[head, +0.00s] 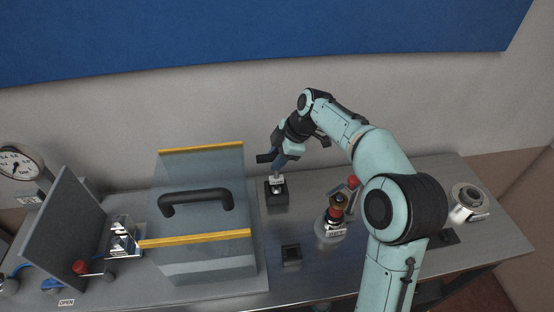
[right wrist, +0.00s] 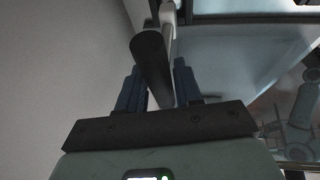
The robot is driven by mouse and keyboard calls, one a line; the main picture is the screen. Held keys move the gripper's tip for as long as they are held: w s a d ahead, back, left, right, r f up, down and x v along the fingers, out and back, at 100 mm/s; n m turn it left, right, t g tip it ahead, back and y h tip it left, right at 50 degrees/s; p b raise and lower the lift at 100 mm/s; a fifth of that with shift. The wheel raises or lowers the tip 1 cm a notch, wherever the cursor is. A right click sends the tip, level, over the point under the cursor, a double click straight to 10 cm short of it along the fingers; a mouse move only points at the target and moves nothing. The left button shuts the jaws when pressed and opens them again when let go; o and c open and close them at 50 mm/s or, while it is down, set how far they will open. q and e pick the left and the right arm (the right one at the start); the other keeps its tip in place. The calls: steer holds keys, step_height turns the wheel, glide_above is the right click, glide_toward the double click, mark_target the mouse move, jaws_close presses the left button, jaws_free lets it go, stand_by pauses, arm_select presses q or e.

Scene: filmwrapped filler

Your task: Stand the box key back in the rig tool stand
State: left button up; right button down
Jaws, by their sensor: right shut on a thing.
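My right gripper (head: 279,164) is shut on the box key, above a small dark block at the back of the bench. In the right wrist view the box key's dark round handle (right wrist: 152,62) lies between the two blue fingers (right wrist: 160,88), with a pale metal shaft beyond it. In the head view a silver piece (head: 277,181) shows below the fingers, at the top of the dark block (head: 277,197), which looks like the rig tool stand. I cannot tell whether the key's lower end is inside it. My left gripper is out of view.
A clear guard with a black handle (head: 197,197) and yellow edges stands left of the stand. A small black square holder (head: 291,254) sits nearer the front. A red-topped fitting (head: 336,207) stands to the right, and a metal ring-shaped part (head: 468,199) lies farther right.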

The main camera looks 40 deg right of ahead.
steer(key=shift+f, duration=0.25)
steer(key=shift+f, duration=0.15)
steer(key=c, duration=0.8)
jaws_free()
steer(key=shift+o, duration=0.2)
